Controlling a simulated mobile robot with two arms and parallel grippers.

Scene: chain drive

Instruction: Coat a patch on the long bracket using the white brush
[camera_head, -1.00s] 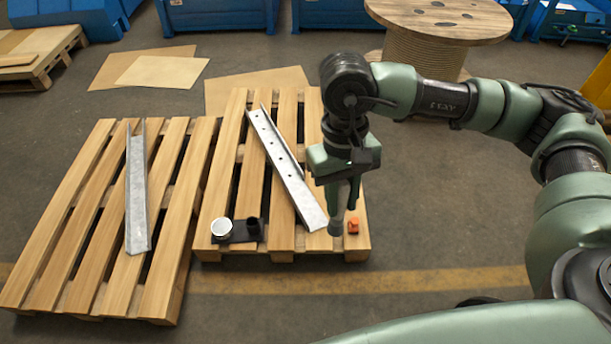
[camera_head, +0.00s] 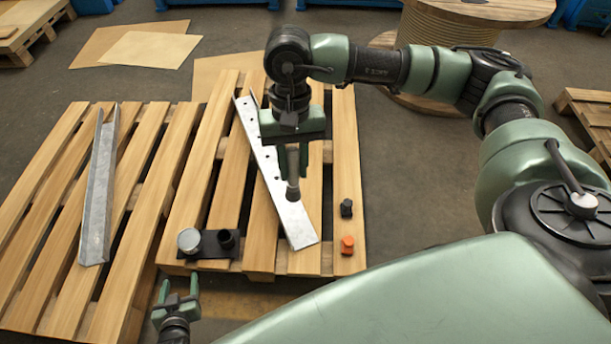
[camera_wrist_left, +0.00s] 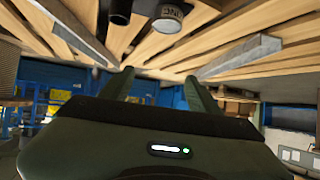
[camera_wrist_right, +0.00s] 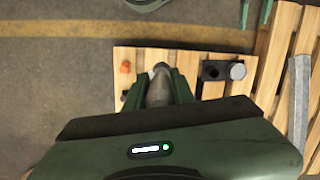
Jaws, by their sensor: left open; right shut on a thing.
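A long grey metal bracket with holes (camera_head: 258,155) lies slanted on the right pallet. Another grey channel-shaped bracket (camera_head: 98,205) lies on the left pallet. The brush also shows between the fingers in the right wrist view (camera_wrist_right: 158,90). My left gripper (camera_head: 179,287) is open and empty in front of the pallets' near edge.
A dark tray (camera_head: 210,252) on the right pallet's near edge holds a round tin (camera_head: 189,241) and a black cup (camera_head: 227,239). An orange piece (camera_head: 347,245) and a black piece (camera_head: 346,208) lie right of the bracket. A cable spool (camera_head: 470,45) stands behind.

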